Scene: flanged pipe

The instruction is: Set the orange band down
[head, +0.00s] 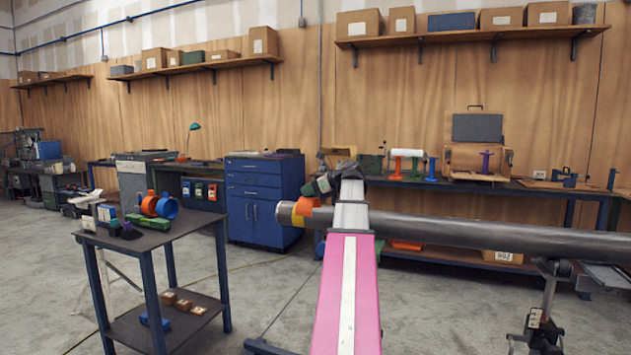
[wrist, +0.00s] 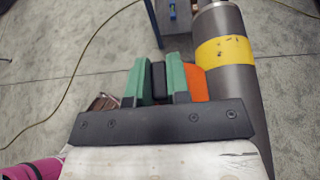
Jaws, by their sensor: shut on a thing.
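My gripper (wrist: 158,75) has green fingers shut on a black block, which looks like the grip of the orange band (wrist: 197,85). The band shows to the right of the right finger, close beside the grey pipe (wrist: 232,95); most of it is hidden. In the head view, the orange band (head: 307,205) is at the left end of the long dark pipe (head: 480,232), near my gripper (head: 320,186). A yellow stripe (wrist: 223,51) marks the pipe near its end. I cannot tell whether the band touches the pipe.
A small dark table (head: 140,237) at left holds another orange ring (head: 149,205), a blue ring (head: 167,208) and small boxes. A pipe stand (head: 545,300) supports the pipe at right. A blue cabinet (head: 262,200) stands behind. Open floor lies between table and pipe.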

